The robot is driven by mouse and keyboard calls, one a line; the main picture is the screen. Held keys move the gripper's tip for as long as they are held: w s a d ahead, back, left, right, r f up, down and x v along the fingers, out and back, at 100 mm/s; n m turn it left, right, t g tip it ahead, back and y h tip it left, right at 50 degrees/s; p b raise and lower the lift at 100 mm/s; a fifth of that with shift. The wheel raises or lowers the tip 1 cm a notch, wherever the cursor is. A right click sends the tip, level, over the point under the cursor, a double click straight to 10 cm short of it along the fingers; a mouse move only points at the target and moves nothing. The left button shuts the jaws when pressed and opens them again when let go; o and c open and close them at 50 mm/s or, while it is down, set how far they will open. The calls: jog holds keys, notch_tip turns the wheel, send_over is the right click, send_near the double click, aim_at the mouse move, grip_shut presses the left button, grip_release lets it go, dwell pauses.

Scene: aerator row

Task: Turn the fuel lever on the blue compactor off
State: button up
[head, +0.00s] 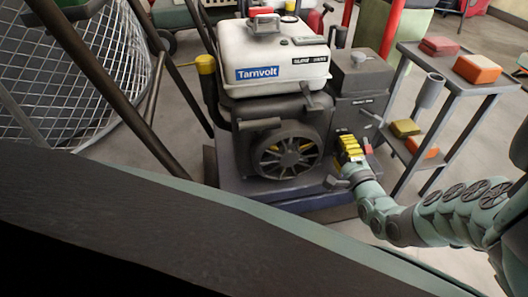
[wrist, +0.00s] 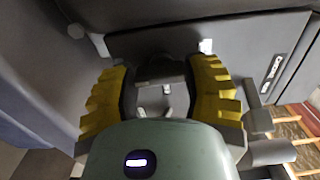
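The compactor (head: 285,130) stands on a dark blue base, with a white tank labelled "Tarnvolt" on top and a dark engine with a round fan cover. My gripper (head: 345,150), with yellow ribbed fingers, is at the right side of the engine, below the grey box. In the wrist view my gripper (wrist: 163,75) is open, its two fingers apart in front of a dark grey panel (wrist: 150,38). A small dark part shows between the fingers; I cannot tell whether it is the fuel lever or whether they touch it.
A grey side shelf (head: 450,82) with orange and red blocks stands close on the right of my gripper. A wire-mesh drum (head: 70,85) and dark bars are on the left. Grey floor is open between the drum and the machine.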

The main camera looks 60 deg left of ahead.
jog(key=c, duration=0.5)
jog(key=shift+f+n+p, duration=0.1)
jog(key=shift+n+p, duration=0.2)
jog(key=shift+n, duration=1.9)
jog(key=o, duration=1.2)
jog(key=shift+d, duration=0.15)
jog(key=shift+v, duration=5.85)
jog(key=shift+s, duration=0.1)
